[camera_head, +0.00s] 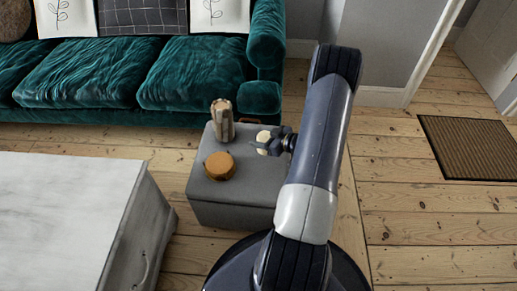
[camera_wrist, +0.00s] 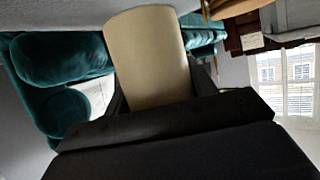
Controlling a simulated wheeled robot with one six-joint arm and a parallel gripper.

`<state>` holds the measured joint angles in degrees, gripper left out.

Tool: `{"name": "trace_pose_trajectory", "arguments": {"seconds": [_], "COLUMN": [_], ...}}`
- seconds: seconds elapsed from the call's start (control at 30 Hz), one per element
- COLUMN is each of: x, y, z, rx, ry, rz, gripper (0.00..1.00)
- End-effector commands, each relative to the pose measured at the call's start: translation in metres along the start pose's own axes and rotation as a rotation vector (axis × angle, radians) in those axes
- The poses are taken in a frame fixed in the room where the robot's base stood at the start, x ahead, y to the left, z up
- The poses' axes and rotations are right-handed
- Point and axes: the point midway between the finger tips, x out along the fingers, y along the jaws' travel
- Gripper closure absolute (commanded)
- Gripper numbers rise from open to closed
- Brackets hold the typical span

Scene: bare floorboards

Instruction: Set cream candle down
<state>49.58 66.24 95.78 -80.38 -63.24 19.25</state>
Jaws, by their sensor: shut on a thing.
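The cream candle (camera_wrist: 148,58) is a smooth pale cylinder, held between the fingers of my gripper in the wrist view. In the head view the candle (camera_head: 263,137) shows as a small pale shape at the end of my arm. My gripper (camera_head: 272,141) is shut on it, over the right part of a grey box-shaped ottoman (camera_head: 232,212). I cannot tell whether the candle touches the ottoman's top.
A striped brown and cream vase-like object (camera_head: 222,120) stands at the ottoman's back. A round orange-brown object (camera_head: 219,166) sits at its front left. A green velvet sofa (camera_head: 130,75) is behind, and a white marble-topped table (camera_head: 65,205) is at left. A brown doormat (camera_head: 470,147) lies right.

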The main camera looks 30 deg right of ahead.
Motion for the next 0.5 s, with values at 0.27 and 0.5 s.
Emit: {"name": "trace_pose_trajectory", "arguments": {"seconds": [0.27,0.5], "x": [0.012,0.017], "y": [-0.001,0.0], "z": [0.028,0.039], "rx": [0.002,-0.001], "ry": [0.0,0.001], "rz": [-0.001,0.001], "gripper": [0.74,0.74]}}
